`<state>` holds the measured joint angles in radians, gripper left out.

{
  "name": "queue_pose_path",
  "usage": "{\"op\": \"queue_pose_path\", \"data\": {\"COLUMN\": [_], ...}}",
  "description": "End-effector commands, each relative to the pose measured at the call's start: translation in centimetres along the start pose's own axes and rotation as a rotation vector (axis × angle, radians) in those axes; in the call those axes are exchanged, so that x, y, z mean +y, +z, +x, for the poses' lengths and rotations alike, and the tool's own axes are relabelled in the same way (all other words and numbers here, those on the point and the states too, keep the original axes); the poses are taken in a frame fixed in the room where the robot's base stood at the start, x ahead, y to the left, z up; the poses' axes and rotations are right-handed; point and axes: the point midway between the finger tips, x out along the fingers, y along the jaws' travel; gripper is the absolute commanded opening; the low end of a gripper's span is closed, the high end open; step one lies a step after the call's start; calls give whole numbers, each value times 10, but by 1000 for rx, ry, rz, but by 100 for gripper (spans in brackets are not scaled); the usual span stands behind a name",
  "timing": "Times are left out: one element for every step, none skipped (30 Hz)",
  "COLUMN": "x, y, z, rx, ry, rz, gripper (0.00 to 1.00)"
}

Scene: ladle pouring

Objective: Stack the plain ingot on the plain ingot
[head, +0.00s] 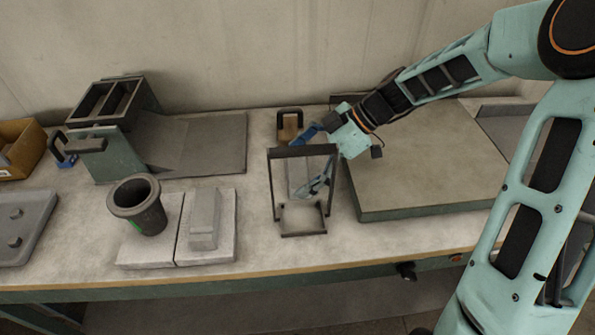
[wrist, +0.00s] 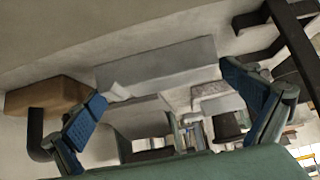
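One plain grey ingot (head: 204,222) lies on a pale slab left of centre. Another plain grey ingot (head: 297,176) is behind the upright black frame, partly hidden by its bars and my gripper. My gripper (head: 311,160) is open at that second ingot, its fingers spread on its far and near sides. In the wrist view, a long grey ingot (wrist: 155,64) lies across the space ahead of the open blue fingers (wrist: 172,105). I see no finger clearly touching it.
Two pale slabs (head: 222,252) sit side by side; a dark crucible (head: 139,206) stands on the left one. A black frame (head: 303,153) stands close to my gripper. A brown block with a black handle (head: 289,128) is behind it. A large flat plate (head: 430,165) lies right.

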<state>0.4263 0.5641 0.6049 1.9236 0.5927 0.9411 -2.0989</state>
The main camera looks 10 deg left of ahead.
Motion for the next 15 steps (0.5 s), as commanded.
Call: {"op": "queue_pose_path", "data": {"x": [0,0,0,0,0,0,0,0,0,0,0,0,0,0,0], "y": [0,0,0,0,0,0,0,0,0,0,0,0,0,-1,-1], "z": [0,0,0,0,0,0,0,0,0,0,0,0,0,-1,-1], "rx": [0,0,0,0,0,0,0,0,0,0,0,0,0,1,1], "ry": [0,0,0,0,0,0,0,0,0,0,0,0,-1,0,0], "rz": [0,0,0,0,0,0,0,0,0,0,0,0,0,-1,0], "gripper": [96,92,88,85,81,77,74,70,66,63,59,55,52,49,44]}}
